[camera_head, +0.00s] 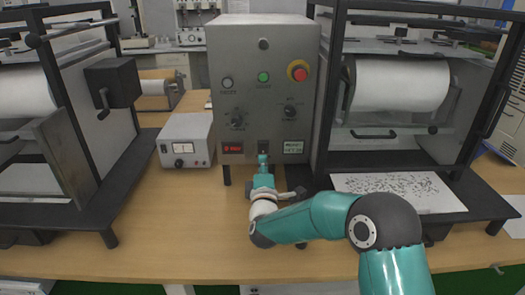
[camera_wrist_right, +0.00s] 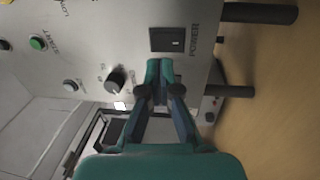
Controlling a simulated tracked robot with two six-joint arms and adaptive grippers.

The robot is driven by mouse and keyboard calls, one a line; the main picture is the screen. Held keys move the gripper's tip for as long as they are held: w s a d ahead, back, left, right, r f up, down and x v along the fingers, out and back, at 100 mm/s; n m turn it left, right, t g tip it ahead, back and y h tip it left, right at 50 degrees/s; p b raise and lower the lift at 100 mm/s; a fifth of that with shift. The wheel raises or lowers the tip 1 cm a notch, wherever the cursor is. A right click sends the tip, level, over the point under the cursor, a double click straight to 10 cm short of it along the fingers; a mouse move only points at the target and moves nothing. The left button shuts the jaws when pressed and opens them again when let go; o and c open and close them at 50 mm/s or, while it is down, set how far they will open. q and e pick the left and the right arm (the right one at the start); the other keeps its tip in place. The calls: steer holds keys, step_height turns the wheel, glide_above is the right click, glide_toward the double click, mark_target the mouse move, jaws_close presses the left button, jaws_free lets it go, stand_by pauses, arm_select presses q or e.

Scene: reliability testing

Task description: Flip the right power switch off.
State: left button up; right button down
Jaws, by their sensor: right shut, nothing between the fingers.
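A grey control box (camera_head: 225,62) stands on the wooden table, facing me. A small black power switch (camera_head: 263,146) sits low on its front panel, between a red display and a pale display. In the right wrist view the panel appears turned sideways. There the power switch (camera_wrist_right: 167,39) is a dark rectangle with a small light mark, beside a POWER label. My right gripper (camera_head: 263,160) is shut and empty just below the switch. In the right wrist view its fingertips (camera_wrist_right: 160,66) are close to the switch's edge; I cannot tell whether they touch the panel. My left gripper is not in view.
The panel also has a red emergency button (camera_head: 298,70), a green button (camera_head: 263,77) and a right knob (camera_head: 290,111). Roller machines flank the box, the right one with a speckled sheet (camera_head: 400,192). A small meter box (camera_head: 186,138) stands left. The front table is clear.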

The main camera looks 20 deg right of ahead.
mark_target(263, 146)
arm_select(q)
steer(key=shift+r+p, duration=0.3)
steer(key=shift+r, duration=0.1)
arm_select(e)
steer(key=shift+x, duration=2.5)
